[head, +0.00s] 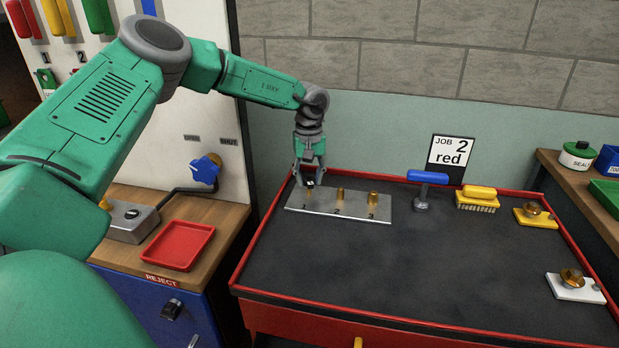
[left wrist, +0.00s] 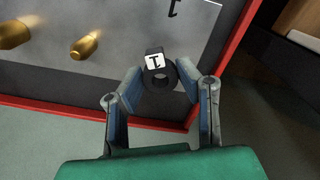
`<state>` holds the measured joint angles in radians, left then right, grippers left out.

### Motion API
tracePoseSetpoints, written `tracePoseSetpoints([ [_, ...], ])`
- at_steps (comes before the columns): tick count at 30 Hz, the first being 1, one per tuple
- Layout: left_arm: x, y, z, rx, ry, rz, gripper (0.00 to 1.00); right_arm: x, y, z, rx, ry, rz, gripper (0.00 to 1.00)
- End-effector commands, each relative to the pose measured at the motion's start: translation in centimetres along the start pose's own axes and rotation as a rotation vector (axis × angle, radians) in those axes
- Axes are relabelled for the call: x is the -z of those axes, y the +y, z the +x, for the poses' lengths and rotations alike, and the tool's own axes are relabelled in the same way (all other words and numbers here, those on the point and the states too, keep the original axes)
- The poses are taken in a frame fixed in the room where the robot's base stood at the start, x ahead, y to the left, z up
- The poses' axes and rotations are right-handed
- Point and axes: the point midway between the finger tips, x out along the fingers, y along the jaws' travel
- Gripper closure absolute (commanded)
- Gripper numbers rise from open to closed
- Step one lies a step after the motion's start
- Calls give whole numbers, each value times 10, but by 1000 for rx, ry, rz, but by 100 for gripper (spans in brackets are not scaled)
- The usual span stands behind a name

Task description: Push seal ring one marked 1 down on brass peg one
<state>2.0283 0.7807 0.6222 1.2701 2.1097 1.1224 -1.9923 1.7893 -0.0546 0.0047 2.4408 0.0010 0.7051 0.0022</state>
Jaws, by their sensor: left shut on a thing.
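Seal ring one (left wrist: 150,82) is a small black ring with a white label marked 1. In the left wrist view it sits between the fingertips of my left gripper (left wrist: 159,78), which is shut on it. In the head view my left gripper (head: 310,183) points down over the 1 end of the grey metal plate (head: 325,206). A little brass, peg one (head: 309,193), shows just under the fingers. In the left wrist view the ring and fingers hide peg one. I cannot tell whether the ring is around the peg or above it. My right gripper is not in view.
Brass peg two (head: 340,193) and brass peg three (head: 373,199) stand bare to the right on the plate. A blue-handled tool (head: 427,178), a yellow brush (head: 477,198) and a job card (head: 449,154) are further right. The dark tabletop in front is clear.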

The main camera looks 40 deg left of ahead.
Motion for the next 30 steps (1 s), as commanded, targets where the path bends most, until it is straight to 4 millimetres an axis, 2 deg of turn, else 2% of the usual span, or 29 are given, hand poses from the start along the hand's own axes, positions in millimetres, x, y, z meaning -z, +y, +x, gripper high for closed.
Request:
tracePoseSetpoints([
  [30,0,0,19,0,0,-1,84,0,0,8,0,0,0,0],
])
